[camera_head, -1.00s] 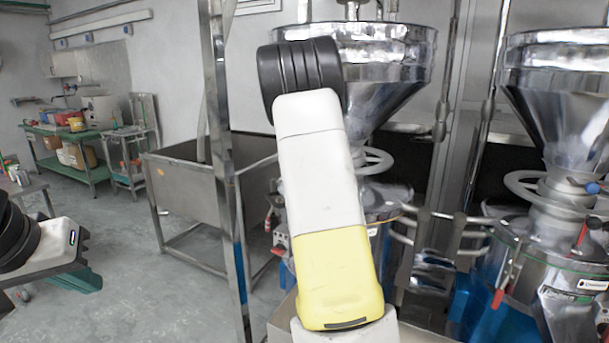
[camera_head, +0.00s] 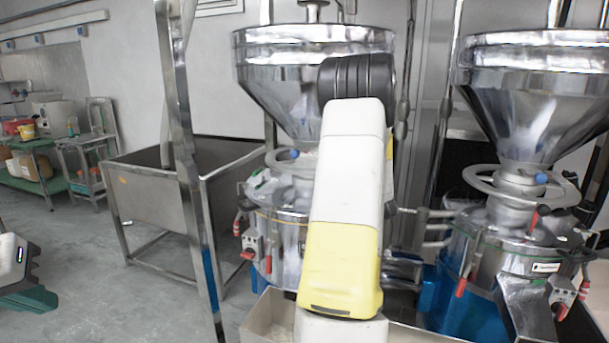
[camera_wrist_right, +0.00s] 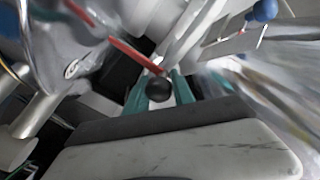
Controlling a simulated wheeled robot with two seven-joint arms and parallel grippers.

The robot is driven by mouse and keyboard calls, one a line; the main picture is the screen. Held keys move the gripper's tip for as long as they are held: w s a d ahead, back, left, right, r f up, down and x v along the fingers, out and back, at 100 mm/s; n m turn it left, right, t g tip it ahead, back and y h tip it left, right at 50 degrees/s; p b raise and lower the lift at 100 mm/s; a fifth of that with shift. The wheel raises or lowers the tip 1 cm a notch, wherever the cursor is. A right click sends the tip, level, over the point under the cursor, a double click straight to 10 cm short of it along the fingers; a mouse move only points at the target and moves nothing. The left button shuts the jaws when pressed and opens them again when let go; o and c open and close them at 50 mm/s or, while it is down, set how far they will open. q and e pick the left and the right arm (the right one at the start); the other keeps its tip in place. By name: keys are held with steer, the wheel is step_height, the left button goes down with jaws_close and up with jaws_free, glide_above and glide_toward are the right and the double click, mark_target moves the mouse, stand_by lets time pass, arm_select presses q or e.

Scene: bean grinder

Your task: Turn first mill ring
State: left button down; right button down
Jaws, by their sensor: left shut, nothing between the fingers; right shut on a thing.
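The left mill's pale ring (camera_head: 277,163) shows below its steel hopper (camera_head: 275,95), with a blue knob (camera_head: 295,153); my right arm covers its right part. The right mill's ring (camera_head: 478,180) also has a blue knob (camera_head: 541,178). My right gripper is hidden in the head view. In the right wrist view its teal fingers (camera_wrist_right: 158,92) are shut on a dark round knob (camera_wrist_right: 158,88); a red lever (camera_wrist_right: 115,37) ends close by. A blue knob (camera_wrist_right: 263,10) is at the top right. My left gripper (camera_head: 30,298) is shut and empty at the head view's left edge.
A steel frame with a bin (camera_head: 170,190) stands left of the mills. Red-handled levers (camera_head: 468,270) stick out from the mill bodies. A pale open box (camera_head: 262,322) is in front of the left mill. Grey floor (camera_head: 100,270) at left is open.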

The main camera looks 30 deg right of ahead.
steer(key=shift+w+d+f, duration=0.1)
steer(key=shift+d+f, duration=0.15)
steer(key=shift+d, duration=0.25)
steer(key=shift+d+f, duration=0.25)
steer(key=shift+d, duration=0.25)
steer(key=shift+w+a, duration=0.1)
steer(key=c, duration=1.1)
jaws_free()
steer(key=shift+w, duration=0.1)
steer(key=v, duration=0.7)
steer(key=shift+s+r, duration=0.15)
steer(key=shift+s, duration=0.2)
steer(key=shift+a, duration=0.1)
